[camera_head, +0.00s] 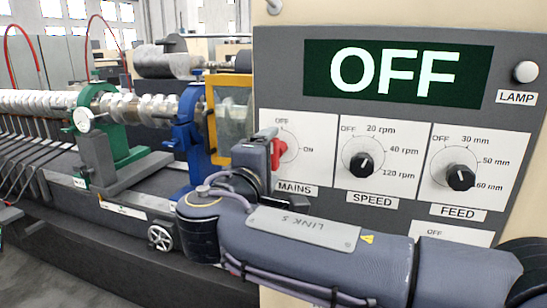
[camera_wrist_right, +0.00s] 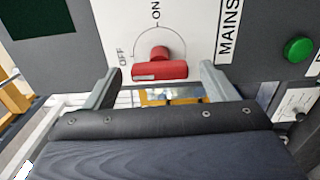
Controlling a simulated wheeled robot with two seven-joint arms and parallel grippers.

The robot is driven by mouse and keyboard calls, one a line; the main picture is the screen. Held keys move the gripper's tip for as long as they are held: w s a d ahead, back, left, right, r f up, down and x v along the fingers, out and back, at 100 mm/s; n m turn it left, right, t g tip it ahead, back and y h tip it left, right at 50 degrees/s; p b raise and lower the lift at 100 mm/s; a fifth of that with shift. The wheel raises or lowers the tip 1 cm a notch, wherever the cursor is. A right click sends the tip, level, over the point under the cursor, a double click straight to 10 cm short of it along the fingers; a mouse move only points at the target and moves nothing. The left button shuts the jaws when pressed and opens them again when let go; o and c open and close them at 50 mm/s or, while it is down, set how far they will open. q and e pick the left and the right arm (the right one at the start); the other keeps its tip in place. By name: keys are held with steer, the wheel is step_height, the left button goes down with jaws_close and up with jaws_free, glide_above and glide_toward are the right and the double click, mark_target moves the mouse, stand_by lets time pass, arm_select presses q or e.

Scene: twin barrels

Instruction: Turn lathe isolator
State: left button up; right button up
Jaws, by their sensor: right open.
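The red mains isolator knob (camera_wrist_right: 160,70) sits on a white plate marked OFF and ON. Its bar lies across the right wrist view, with a pale mark near its left end, on the OFF side. In the head view the red knob (camera_head: 282,150) shows partly behind my right gripper (camera_head: 272,158), its bar upright. My right gripper (camera_wrist_right: 161,72) is open, one finger on each side of the knob, with gaps between fingers and knob. The display (camera_head: 398,74) reads OFF. My left gripper is not in view.
The speed dial (camera_head: 362,164) and feed dial (camera_head: 459,176) are right of the mains plate. The lamp button (camera_head: 525,72) is at the upper right. A blue lathe support (camera_head: 187,135) and a yellow-framed guard (camera_head: 232,112) stand close left of the panel.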

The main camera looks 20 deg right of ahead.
steer(key=v, duration=0.5)
steer(key=shift+s+a, duration=0.1)
steer(key=shift+s, duration=0.05)
steer(key=s+d+f+m+g+y, duration=0.1)
steer(key=s+d+f+g, duration=0.15)
steer(key=d+f, duration=0.3)
steer(key=s+d+f+m+g+y+p, duration=0.1)
steer(key=s+d+f+g+y, duration=0.15)
steer(key=d+f, duration=0.3)
steer(key=s+d+f+m+g+y, duration=0.1)
steer(key=s+d+f+g, duration=0.1)
steer(key=d+f+g, duration=0.3)
steer(key=s+a+f+m+y+p, duration=0.1)
steer(key=s+a+f+m+y, duration=0.2)
steer(key=s+f+m+y, duration=0.1)
steer(key=s+a+f+m+y, duration=0.2)
steer(key=s+f+m+y, duration=0.3)
steer(key=s+f, duration=0.3)
steer(key=s+m, duration=0.1)
steer(key=s, duration=0.1)
steer(key=shift+s+a+t+p, duration=0.3)
steer(key=shift+a+p, duration=0.05)
steer(key=shift+a, duration=0.05)
